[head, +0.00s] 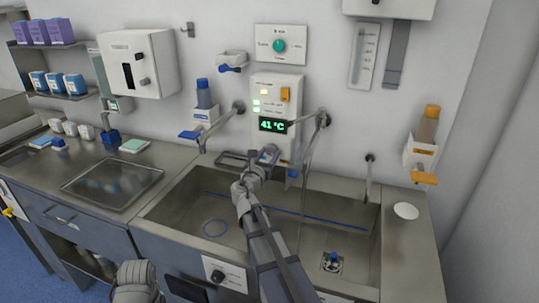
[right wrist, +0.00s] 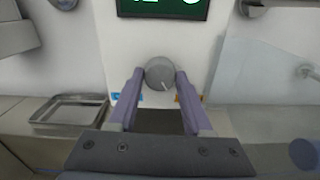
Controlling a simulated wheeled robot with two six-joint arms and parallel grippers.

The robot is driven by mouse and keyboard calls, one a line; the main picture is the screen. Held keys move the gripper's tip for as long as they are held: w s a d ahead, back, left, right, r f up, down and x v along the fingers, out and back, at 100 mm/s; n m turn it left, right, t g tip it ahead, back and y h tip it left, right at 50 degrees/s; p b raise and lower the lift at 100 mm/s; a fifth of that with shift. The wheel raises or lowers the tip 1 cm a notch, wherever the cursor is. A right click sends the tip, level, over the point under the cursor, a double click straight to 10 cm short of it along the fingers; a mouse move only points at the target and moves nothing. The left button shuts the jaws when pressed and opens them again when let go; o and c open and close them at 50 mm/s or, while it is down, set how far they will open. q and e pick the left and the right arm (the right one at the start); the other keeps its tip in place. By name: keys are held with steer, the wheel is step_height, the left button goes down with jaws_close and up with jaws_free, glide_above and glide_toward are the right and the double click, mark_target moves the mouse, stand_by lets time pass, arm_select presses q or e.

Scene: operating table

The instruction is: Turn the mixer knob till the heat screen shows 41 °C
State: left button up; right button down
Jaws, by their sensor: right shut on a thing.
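The mixer knob (right wrist: 160,73) is a round grey knob with a white pointer mark, on the front of the white wall unit (head: 276,98). In the right wrist view the pointer mark points down and slightly right. My right gripper (right wrist: 160,80) is shut on the knob, one finger on each side. In the head view my right gripper (head: 268,156) is at the lower part of the unit and hides the knob. The heat screen (head: 273,125) reads 41 °C in green digits. Part of my left arm shows at the bottom left of the head view; its fingers are not visible.
Metal spouts flank the screen. A blue-capped dispenser (head: 204,95) is on the left wall, an orange-capped one (head: 430,125) on the right. A flat tray (head: 112,183) lies on the left counter.

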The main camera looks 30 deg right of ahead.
steer(key=shift+s, duration=0.1)
steer(key=shift+c, duration=1.6)
jaws_free()
steer(key=v, duration=0.8)
steer(key=shift+r, duration=0.2)
